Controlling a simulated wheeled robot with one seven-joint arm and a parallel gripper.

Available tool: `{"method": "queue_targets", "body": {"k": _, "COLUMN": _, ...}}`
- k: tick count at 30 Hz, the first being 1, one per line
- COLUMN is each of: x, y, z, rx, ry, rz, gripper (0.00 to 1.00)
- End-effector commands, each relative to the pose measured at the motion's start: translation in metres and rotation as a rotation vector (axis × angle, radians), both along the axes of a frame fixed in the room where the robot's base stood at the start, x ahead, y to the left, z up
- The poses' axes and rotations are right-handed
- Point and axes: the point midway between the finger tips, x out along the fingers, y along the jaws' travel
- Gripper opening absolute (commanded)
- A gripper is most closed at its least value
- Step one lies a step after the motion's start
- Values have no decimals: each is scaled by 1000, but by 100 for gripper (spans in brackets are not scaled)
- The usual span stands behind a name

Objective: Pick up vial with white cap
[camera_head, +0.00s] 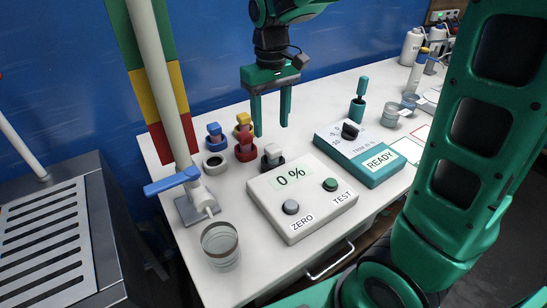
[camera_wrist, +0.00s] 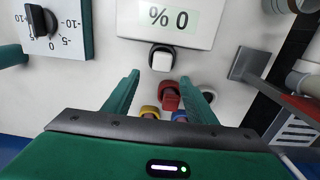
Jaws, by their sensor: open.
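The vial with the white cap (camera_head: 273,151) stands upright on the white table, just behind the white meter box. Its dark base shows below the cap. It also shows in the wrist view (camera_wrist: 162,60), close to the meter's edge. My gripper (camera_head: 271,130) is open, pointing down with its two green fingers apart and empty. In the head view the fingertips appear above and behind the white cap. In the wrist view my gripper (camera_wrist: 160,76) shows a finger on either side, and the white cap lies just beyond the fingertips.
Blue (camera_head: 214,130), yellow (camera_head: 243,119) and red (camera_head: 245,152) pieces and a pale ring (camera_head: 215,163) stand left of the vial. The white meter box (camera_head: 300,205) reads 0 %. A teal box (camera_head: 368,168) reads READY. A glass beaker (camera_head: 221,246) stands front left.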

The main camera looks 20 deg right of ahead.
Motion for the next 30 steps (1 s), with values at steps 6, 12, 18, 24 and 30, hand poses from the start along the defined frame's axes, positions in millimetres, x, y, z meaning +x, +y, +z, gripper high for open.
{"method": "queue_targets", "body": {"k": 6, "x": -1, "y": -1, "z": -26, "rx": 0, "ry": 1, "rz": -2, "gripper": 52}}
{"method": "queue_targets", "body": {"k": 12, "x": -3, "y": -1, "z": -39, "rx": -1, "ry": 3, "rz": -3, "gripper": 52}}
{"method": "queue_targets", "body": {"k": 18, "x": -7, "y": 0, "z": -67, "rx": 0, "ry": 2, "rz": -5, "gripper": 52}}
{"method": "queue_targets", "body": {"k": 24, "x": -7, "y": 0, "z": -81, "rx": 0, "ry": 1, "rz": -5, "gripper": 52}}
{"method": "queue_targets", "body": {"k": 30, "x": -7, "y": 0, "z": -81, "rx": 0, "ry": 0, "rz": -5, "gripper": 52}}
